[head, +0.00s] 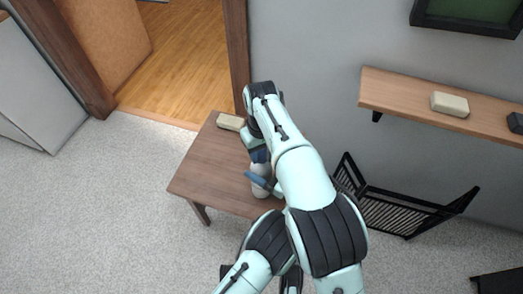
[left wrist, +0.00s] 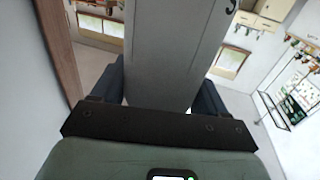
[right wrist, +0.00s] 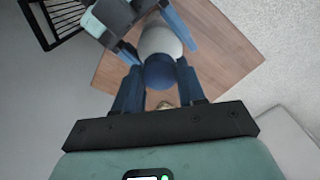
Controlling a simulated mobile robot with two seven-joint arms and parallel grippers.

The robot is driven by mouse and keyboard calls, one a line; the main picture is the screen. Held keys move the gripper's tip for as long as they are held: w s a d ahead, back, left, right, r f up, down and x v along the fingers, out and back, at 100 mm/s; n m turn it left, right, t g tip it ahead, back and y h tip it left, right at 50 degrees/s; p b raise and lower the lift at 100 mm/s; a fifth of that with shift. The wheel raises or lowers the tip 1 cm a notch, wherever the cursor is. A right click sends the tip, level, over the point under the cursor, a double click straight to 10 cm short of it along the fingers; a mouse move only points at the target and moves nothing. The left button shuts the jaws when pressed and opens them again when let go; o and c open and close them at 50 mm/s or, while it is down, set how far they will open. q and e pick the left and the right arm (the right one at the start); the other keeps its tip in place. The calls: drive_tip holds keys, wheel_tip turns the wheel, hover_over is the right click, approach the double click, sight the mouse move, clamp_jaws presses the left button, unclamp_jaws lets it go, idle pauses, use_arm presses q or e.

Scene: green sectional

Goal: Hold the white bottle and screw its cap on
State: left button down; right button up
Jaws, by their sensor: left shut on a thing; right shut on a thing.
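The white bottle (head: 261,170) is upright at the right side of the small wooden table. My left gripper (head: 262,183) is shut around its body, and the bottle's pale wall (left wrist: 165,50) fills the space between the fingers in the left wrist view. A round blue cap (right wrist: 160,74) is between the fingers of my right gripper (right wrist: 160,85), directly over the bottle (right wrist: 160,42). The right arm comes down from above in the head view. The cap covers the bottle's mouth, so I cannot tell how far it sits on the neck.
The wooden table (head: 195,170) is mostly bare, with a pale block (head: 230,122) at its back edge. A wall shelf (head: 400,95) holds another pale block (head: 450,104). A black rack (head: 385,210) stands by the wall. Carpet at left is clear.

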drive_tip(key=o, duration=1.2)
drive_tip(key=shift+o, duration=0.2)
drive_tip(key=shift+r, duration=0.15)
wheel_tip(320, 180, up, 12)
use_arm(q)
unclamp_jaws()
